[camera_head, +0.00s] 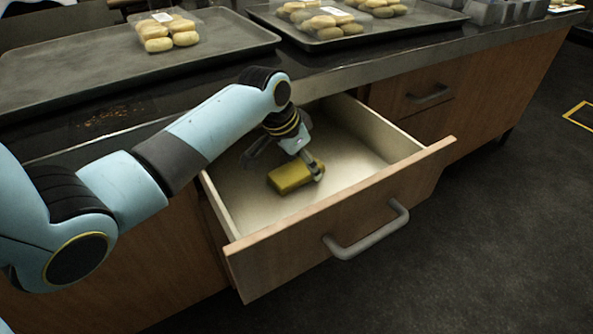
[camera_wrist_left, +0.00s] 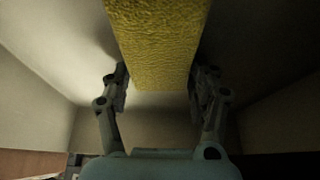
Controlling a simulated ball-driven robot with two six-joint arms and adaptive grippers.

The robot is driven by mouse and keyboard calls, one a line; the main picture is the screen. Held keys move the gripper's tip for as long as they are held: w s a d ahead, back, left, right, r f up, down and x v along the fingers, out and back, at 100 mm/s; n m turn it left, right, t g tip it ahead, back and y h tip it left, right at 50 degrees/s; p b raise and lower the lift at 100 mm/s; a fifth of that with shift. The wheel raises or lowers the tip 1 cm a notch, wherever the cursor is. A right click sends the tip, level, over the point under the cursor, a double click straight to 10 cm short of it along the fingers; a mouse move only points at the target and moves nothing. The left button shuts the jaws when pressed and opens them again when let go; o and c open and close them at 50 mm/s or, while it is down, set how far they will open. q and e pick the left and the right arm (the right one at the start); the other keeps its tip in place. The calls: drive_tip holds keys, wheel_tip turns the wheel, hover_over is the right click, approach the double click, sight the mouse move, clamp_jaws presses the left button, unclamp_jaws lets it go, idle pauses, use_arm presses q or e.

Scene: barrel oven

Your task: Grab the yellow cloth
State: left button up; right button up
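The yellow cloth (camera_head: 290,177), a thick block-like piece, lies on the floor of the open drawer (camera_head: 345,135). My left gripper (camera_head: 287,163) reaches down into the drawer over the cloth, with one finger by the cloth's right end and a dark finger to its left. In the left wrist view the cloth (camera_wrist_left: 157,45) runs down from the top edge between the two spread fingers of the left gripper (camera_wrist_left: 160,75). The fingers look open around it, and a firm hold does not show. My right gripper is in neither view.
The drawer's front panel (camera_head: 350,216) with its grey handle (camera_head: 368,232) sticks out from the counter. Trays (camera_head: 105,75) with packs of buns (camera_head: 168,32) stand on the dark countertop above. The floor (camera_head: 480,240) on the right is clear.

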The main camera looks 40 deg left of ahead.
use_arm(q)
drive_tip(key=shift+s+f, duration=0.15)
drive_tip(key=shift+f, duration=0.1)
drive_tip(key=c, duration=0.4)
drive_tip(key=shift+d, duration=0.1)
